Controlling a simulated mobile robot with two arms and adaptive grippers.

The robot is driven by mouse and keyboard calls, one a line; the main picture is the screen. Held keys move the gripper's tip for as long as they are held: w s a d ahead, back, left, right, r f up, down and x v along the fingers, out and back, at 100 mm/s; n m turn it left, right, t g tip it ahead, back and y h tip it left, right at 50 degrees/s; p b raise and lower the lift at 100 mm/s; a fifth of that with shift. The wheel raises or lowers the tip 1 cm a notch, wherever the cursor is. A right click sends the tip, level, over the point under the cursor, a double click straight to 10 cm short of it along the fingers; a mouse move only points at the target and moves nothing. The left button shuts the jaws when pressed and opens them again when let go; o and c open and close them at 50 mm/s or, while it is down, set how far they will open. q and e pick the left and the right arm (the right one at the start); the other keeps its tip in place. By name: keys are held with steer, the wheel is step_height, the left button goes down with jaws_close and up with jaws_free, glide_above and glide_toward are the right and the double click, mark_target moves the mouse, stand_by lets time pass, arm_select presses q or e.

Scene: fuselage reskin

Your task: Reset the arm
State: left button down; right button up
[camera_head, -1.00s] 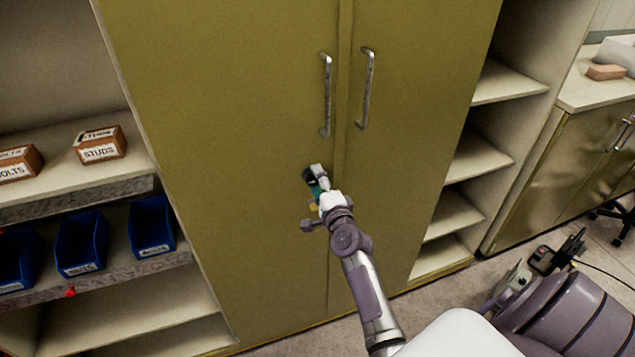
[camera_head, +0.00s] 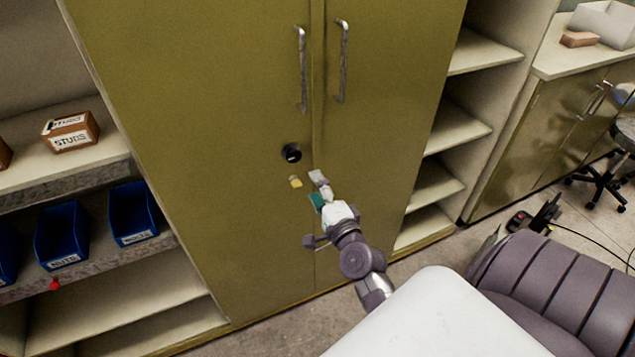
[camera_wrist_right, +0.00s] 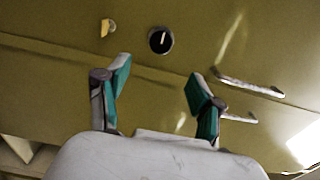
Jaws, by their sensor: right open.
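My right gripper (camera_head: 318,188) is open and empty in front of the olive cabinet (camera_head: 215,110), below its round black lock (camera_head: 291,153). In the right wrist view, the two green-padded fingers of the gripper (camera_wrist_right: 155,85) stand wide apart with nothing between them. The lock (camera_wrist_right: 161,40) shows beyond the fingertips, apart from them. A small yellow piece (camera_head: 295,182) shows just below the lock; it also shows in the right wrist view (camera_wrist_right: 108,28). My left gripper is out of view.
The cabinet has two metal handles (camera_head: 302,70) and (camera_head: 342,62), and both doors look closed. Left shelves hold a studs box (camera_head: 70,132) and blue bins (camera_head: 132,213). Open shelves (camera_head: 455,125) stand at the right, then a counter (camera_head: 556,58). A stool (camera_head: 608,150) stands at the far right.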

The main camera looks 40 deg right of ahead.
steer(key=shift+s, duration=0.1)
stand_by(0.5)
steer(key=s+a+f+n+g+y+b, duration=0.1)
steer(key=s+a+f+n+g+y, duration=0.2)
steer(key=f, duration=0.9)
steer(key=s+a+f+n+g+b, duration=0.15)
steer(key=s+a+f+n, duration=0.3)
steer(key=f, duration=0.75)
steer(key=s+a+f+n+g+y, duration=0.25)
steer(key=a+f+n+g, duration=0.2)
steer(key=f, duration=0.85)
steer(key=s+f+n+g, duration=0.2)
steer(key=s+f+n, duration=0.2)
steer(key=s, duration=0.6)
steer(key=s+f+n+g+b, duration=0.1)
steer(key=s+f+n+g, duration=0.2)
steer(key=s+f, duration=0.5)
steer(key=s+f+n+g+h, duration=0.1)
steer(key=s+f+n, duration=0.3)
steer(key=s, duration=0.8)
step_height(320, 180, down, 3)
steer(key=shift+s+d+r+n+g+b, duration=0.2)
steer(key=shift+s+n+g+b, duration=0.15)
steer(key=shift+g, duration=0.35)
